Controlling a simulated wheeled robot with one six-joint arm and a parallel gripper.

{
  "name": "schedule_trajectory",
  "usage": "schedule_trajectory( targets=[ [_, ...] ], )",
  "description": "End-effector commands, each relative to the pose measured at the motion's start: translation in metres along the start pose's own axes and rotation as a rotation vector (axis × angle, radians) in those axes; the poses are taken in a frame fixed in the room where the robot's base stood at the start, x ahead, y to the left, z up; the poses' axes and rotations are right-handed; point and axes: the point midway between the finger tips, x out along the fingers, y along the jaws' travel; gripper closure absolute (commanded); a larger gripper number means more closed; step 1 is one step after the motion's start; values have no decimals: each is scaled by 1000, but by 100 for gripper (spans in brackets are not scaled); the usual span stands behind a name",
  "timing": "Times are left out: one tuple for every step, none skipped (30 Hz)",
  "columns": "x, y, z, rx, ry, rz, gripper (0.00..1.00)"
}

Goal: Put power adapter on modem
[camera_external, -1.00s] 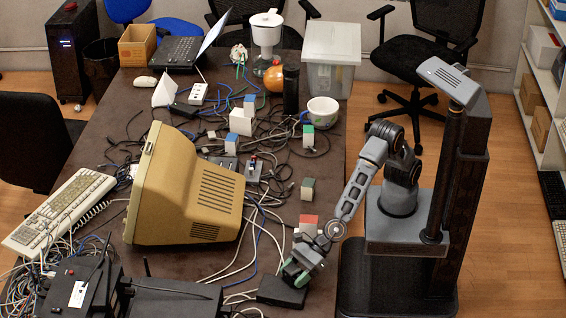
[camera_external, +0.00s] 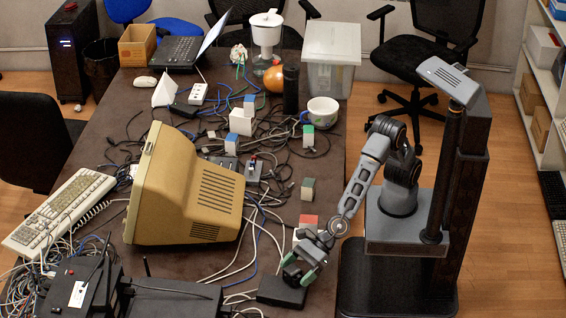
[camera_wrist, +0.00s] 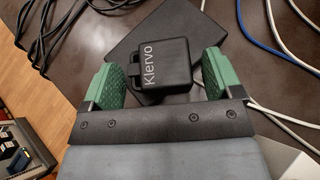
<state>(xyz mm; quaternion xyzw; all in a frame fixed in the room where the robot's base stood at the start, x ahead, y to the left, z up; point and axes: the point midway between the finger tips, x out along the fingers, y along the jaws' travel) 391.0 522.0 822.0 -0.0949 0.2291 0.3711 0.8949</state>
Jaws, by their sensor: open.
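The power adapter (camera_wrist: 160,62) is a small black block marked "Klervo". In the wrist view it lies over a flat black box (camera_wrist: 208,30), apparently the modem, and seems to rest on its top. The flat box also shows at the table's front right in the external view (camera_external: 274,289). My gripper (camera_wrist: 164,76) is open, with one green fingertip on each side of the adapter and a gap at both sides. In the external view my gripper (camera_external: 299,269) is low over the box and largely hides the adapter.
A beige monitor (camera_external: 190,190) stands left of my gripper. A red-topped white block (camera_external: 307,222) is close behind it. Loose cables lie around the box. Black devices with antennas (camera_external: 170,298) fill the front left. The table's right edge is near my arm.

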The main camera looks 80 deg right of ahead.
Motion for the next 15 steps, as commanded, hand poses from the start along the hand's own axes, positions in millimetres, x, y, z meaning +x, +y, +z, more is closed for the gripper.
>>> schedule_trajectory(
  targets=[
    [-10, 0, 1, 0, -2, 1, 15],
    [-14, 0, 0, 0, -2, 1, 15],
    [-21, 0, 1, 0, -2, 1, 15],
    [-26, 0, 1, 1, -2, 0, 15],
    [-30, 0, 1, 1, -2, 0, 15],
    [-36, 0, 1, 0, -2, 0, 15],
    [-40, 0, 1, 0, -2, 0, 15],
    [-44, 0, 1, 0, -2, 0, 15],
    [-48, 0, 1, -1, -2, 0, 15],
    [-51, 0, 1, 0, -2, 1, 15],
    [-53, 0, 1, 0, -1, 1, 15],
    [-56, 0, 0, 0, -1, 1, 15],
    [-57, 0, 0, 0, -1, 0, 15],
    [-59, 0, 0, 0, -1, 0, 15],
    [-60, 0, 0, 1, -1, 0, 15]
  ],
)
